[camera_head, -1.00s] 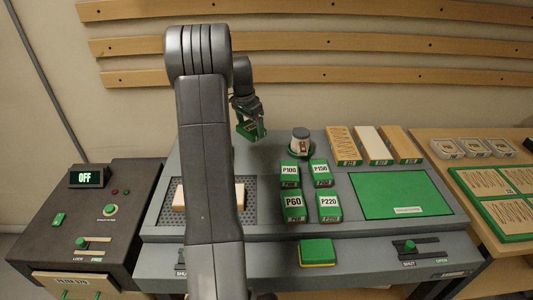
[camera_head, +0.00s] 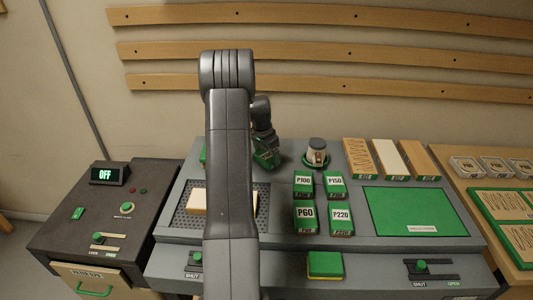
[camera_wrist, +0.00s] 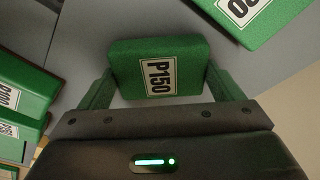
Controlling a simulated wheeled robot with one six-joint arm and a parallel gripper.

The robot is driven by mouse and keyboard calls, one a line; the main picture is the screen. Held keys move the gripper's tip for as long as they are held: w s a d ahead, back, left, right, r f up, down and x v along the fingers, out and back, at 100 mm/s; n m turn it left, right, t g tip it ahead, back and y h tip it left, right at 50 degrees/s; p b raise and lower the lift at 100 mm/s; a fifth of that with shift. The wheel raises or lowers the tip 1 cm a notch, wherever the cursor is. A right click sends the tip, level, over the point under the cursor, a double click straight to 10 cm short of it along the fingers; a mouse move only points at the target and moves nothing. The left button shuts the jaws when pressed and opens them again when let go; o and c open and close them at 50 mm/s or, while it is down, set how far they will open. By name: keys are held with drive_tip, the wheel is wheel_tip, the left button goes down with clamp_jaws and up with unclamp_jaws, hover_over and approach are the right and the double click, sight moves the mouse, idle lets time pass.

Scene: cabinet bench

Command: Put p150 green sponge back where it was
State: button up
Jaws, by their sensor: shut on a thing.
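The P150 green sponge (camera_wrist: 158,66) is between the green fingers of my gripper (camera_wrist: 163,80) in the wrist view, its white label facing the camera. The held sponge is hard to tell from the green fingers there. A green block marked P150 (camera_head: 335,184) also stands in the group of labelled blocks, right of P100 (camera_head: 303,183) and behind P220 (camera_head: 341,216). P60 (camera_head: 305,213) is front left.
Another green block (camera_wrist: 240,12) is at the wrist view's upper right. A green mat (camera_head: 415,210) and wooden blocks (camera_head: 360,158) lie right. A green-yellow pad (camera_head: 325,264) is in front.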

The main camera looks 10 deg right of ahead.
sight(263, 158)
drive_tip(key=shift+f, duration=0.2)
drive_tip(key=o, duration=0.8)
drive_tip(key=shift+r, duration=0.1)
drive_tip(key=shift+c, duration=0.2)
drive_tip(key=shift+r, duration=0.1)
drive_tip(key=shift+r, duration=0.2)
wheel_tip(263, 158, up, 12)
drive_tip(key=s+a+b, duration=0.1)
drive_tip(key=shift+a+f, duration=0.15)
drive_tip(key=shift+a, duration=0.15)
